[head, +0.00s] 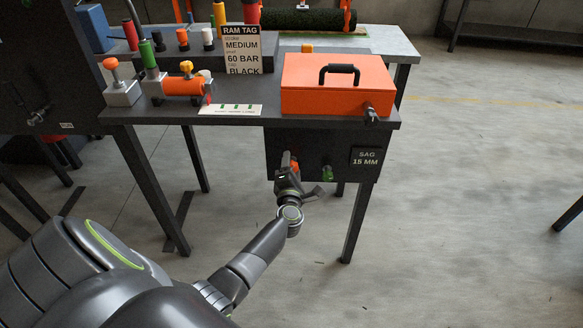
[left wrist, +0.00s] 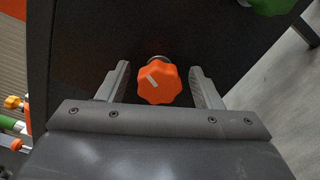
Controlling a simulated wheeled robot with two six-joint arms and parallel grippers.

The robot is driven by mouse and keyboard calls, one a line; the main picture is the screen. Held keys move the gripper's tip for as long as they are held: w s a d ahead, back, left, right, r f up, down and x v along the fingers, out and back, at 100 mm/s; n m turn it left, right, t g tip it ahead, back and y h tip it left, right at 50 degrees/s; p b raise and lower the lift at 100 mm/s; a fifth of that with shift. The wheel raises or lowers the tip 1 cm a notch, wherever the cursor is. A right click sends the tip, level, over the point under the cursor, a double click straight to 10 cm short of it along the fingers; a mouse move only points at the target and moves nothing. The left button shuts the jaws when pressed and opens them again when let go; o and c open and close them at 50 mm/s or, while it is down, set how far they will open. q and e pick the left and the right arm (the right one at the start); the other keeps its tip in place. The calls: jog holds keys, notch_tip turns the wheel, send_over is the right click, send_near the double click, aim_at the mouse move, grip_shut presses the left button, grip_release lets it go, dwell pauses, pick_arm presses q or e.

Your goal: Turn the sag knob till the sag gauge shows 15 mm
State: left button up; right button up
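An orange lobed knob (head: 294,166) sits on the dark front panel (head: 310,146) under the table top. In the left wrist view the knob (left wrist: 158,84) has a white pointer mark slanting to the upper left. My left gripper (head: 288,179) is at the knob. Its two fingers (left wrist: 159,78) stand open on either side of the knob, with a gap on each side. A dark card (head: 366,158) on the panel reads SAG 15 MM. I cannot make out a sag gauge or its reading. My right gripper is out of view.
A green knob (head: 328,173) is on the same panel, right of the orange one. An orange toolbox (head: 335,86) stands on the table above. A table leg (head: 358,222) is at right. The floor (head: 450,220) to the right is clear.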

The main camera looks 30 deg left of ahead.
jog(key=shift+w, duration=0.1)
pick_arm(q)
jog(key=shift+s+d, duration=0.15)
jog(key=shift+s, duration=0.1)
jog(key=v, duration=1.7)
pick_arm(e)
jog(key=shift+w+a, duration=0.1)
pick_arm(q)
jog(key=shift+w, duration=0.15)
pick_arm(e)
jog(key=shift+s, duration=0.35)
